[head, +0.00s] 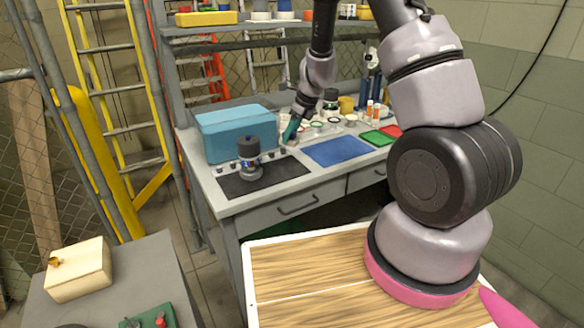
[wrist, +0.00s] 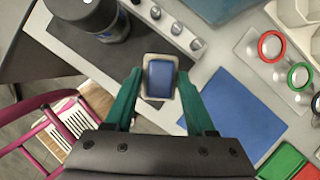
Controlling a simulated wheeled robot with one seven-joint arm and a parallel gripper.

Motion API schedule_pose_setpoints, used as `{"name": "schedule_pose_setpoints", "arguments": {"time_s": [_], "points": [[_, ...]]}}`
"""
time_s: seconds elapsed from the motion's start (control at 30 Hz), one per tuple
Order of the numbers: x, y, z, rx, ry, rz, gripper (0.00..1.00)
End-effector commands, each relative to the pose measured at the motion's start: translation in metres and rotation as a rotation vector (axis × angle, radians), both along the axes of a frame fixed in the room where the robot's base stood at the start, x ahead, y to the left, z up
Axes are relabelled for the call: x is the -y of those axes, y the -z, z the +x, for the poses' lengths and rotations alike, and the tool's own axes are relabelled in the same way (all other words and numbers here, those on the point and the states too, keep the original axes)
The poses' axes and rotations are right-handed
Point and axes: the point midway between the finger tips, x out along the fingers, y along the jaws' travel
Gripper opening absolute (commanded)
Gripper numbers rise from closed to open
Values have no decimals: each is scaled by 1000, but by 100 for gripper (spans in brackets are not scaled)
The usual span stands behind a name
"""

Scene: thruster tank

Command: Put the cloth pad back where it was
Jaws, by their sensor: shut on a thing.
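The cloth pad (wrist: 160,77) is a small pale block with a blue face. In the wrist view it sits between the green fingertips of my gripper (wrist: 158,88), which is shut on its two sides. In the head view my gripper (head: 291,134) points down over the workbench, between the black mat (head: 284,171) and the blue mat (head: 343,150), with the pale pad (head: 289,142) at its tip. It is near the end of the grey strip with knobs. I cannot tell whether the pad touches the bench.
A dark canister (head: 249,157) stands on the black mat, left of my gripper. A blue toolbox (head: 238,134) is behind it. Green (head: 378,138) and red (head: 392,131) mats, jars and bottles lie to the right. The blue mat is clear.

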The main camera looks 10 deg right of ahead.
Motion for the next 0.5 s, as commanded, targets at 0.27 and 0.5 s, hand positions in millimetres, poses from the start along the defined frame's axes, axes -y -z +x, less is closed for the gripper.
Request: {"name": "schedule_pose_setpoints", "arguments": {"time_s": [0.27,0.5], "points": [[3,-10,0,1,488,-1,15],[5,2,0,-2,563,1,15]]}}
